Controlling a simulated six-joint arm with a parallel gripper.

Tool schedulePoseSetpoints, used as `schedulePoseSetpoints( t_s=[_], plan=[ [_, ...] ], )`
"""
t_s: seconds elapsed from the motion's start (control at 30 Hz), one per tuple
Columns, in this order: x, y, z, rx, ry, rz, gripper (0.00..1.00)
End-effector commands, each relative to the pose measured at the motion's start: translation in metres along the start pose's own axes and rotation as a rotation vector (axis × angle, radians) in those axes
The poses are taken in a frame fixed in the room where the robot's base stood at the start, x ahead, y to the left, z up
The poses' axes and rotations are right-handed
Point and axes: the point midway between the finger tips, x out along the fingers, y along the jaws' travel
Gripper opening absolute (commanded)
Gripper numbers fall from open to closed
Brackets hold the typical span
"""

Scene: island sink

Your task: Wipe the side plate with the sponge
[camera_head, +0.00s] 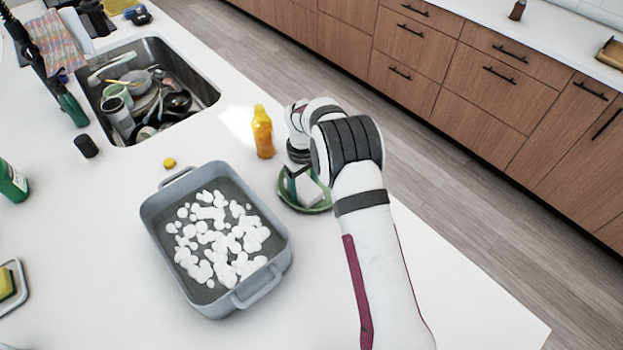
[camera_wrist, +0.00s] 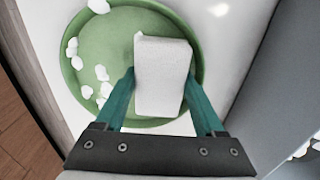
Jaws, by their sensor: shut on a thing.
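The side plate (camera_wrist: 120,30) is round and green and lies on the white counter. It also shows in the head view (camera_head: 318,207), partly hidden by my arm. My gripper (camera_wrist: 160,92) is over the plate and is shut on a white block-shaped sponge (camera_wrist: 163,75). The sponge is over the right part of the plate in the wrist view; I cannot tell whether it touches the surface. Several white foam blobs (camera_wrist: 102,73) lie on the left part of the plate, with one at its top edge.
A grey-blue basin (camera_head: 204,307) with white foam stands left of the plate. A sink (camera_head: 204,88) full of dishes is at the back left. The counter's front right is clear.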

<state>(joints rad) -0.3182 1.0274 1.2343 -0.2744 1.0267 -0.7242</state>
Motion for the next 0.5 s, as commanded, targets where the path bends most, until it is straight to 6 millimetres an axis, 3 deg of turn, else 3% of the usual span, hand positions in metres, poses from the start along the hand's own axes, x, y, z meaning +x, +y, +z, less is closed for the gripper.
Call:
schedulePoseSetpoints(
  t_s=[0.33, 0.5],
  plan=[
    [-0.001, -0.031, 0.001, 0.000, -0.001, -0.001, 0.19],
    [-0.033, -0.029, 0.000, 0.001, 0.003, 0.001, 0.19]
  ],
)
